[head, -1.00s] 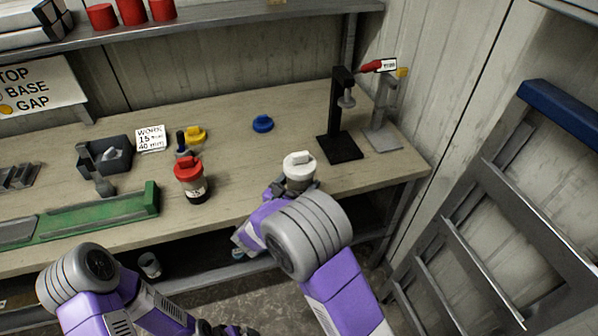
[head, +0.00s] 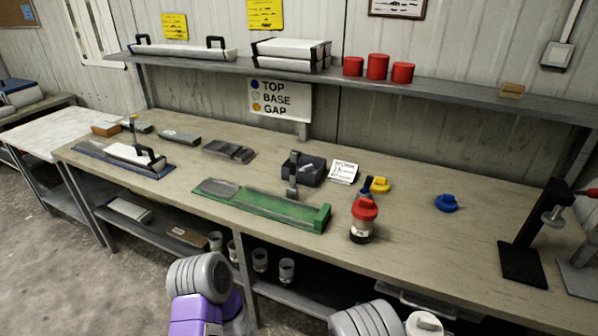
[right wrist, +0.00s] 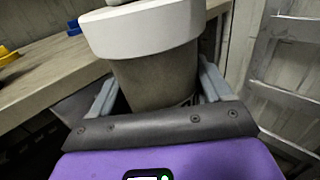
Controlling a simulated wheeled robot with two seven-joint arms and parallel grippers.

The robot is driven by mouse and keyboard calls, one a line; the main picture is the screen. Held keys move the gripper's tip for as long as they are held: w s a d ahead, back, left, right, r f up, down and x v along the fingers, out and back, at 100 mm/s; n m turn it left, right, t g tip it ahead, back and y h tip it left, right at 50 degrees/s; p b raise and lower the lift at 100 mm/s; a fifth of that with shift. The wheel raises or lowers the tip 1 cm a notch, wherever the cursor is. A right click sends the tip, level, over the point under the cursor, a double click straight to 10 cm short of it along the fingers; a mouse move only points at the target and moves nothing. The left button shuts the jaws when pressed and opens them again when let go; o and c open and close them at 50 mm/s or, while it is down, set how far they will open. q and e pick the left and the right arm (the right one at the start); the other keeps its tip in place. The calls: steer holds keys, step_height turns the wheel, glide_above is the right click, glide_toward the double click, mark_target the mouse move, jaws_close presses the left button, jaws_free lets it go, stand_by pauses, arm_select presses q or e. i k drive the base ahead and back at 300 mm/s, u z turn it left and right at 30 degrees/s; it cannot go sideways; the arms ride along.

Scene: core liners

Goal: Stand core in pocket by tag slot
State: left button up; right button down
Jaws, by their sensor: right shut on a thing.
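My right gripper (right wrist: 155,95) is shut on a grey cylinder (right wrist: 155,75) with a wide white cap (right wrist: 140,32), which I take to be the core. It looks upright in the right wrist view, with its lower end hidden by the gripper. In the head view only the white cap (head: 424,323) shows, at the bottom edge in front of the bench. My left gripper is out of view; only part of my left arm shows. I cannot tell which pocket or tag slot is meant. A dark box (head: 316,178) stands mid-bench beside a white written card (head: 343,172).
On the bench (head: 455,245) are a green trough (head: 275,213), a red-capped bottle (head: 362,222), a yellow cap (head: 380,185), a blue cap (head: 446,203) and a black stand (head: 525,250). A long white-topped tray (head: 135,155) lies left. A shelf (head: 440,82) runs above.

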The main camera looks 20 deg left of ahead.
mark_target(229, 152)
steer(key=u, duration=0.35)
steer(key=k, duration=0.4)
steer(key=u, duration=1.2)
steer(key=i, duration=0.65)
steer(key=u, duration=0.5)
steer(key=i, duration=0.85)
steer(key=z, duration=0.45)
